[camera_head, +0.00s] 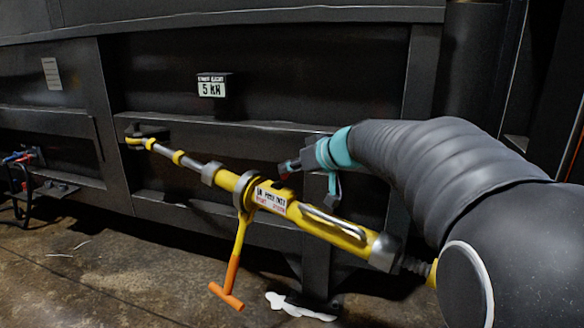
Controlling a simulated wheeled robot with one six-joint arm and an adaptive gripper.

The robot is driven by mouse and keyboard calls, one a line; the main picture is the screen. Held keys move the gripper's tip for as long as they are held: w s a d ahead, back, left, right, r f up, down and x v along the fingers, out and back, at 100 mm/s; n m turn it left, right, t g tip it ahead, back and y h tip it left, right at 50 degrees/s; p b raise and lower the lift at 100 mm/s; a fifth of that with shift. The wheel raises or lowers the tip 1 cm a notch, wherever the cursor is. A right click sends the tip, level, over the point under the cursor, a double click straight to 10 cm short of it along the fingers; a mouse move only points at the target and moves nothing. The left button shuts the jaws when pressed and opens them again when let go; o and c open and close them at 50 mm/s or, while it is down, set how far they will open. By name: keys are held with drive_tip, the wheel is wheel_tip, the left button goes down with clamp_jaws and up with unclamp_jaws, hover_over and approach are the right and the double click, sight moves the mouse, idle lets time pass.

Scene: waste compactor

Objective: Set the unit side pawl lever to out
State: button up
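A yellow turnbuckle-like unit (353,236) slants across the front of a dark container, from a hook at upper left to lower right. It has grey collars and a white label with small print that I cannot read surely. A yellow handle with an orange T-grip (231,285) hangs from its middle collar. A small dark piece (284,193) sits on top beside the label; I cannot tell whether it is the side pawl lever or how it is set. My gripper (308,176), dark and teal, is just above the unit, seemingly apart from it. Its finger opening is unclear.
The dark container wall (165,75) with ribs stands close behind. A box reading "5 KN" (212,86) is mounted on it. Red and blue hoses (20,165) are at far left. A white patch (298,305) lies on the floor. My arm covers the right side.

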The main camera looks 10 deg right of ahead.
drive_tip(key=o, duration=0.4)
drive_tip(key=v, duration=1.2)
drive_tip(key=shift+f, duration=0.1)
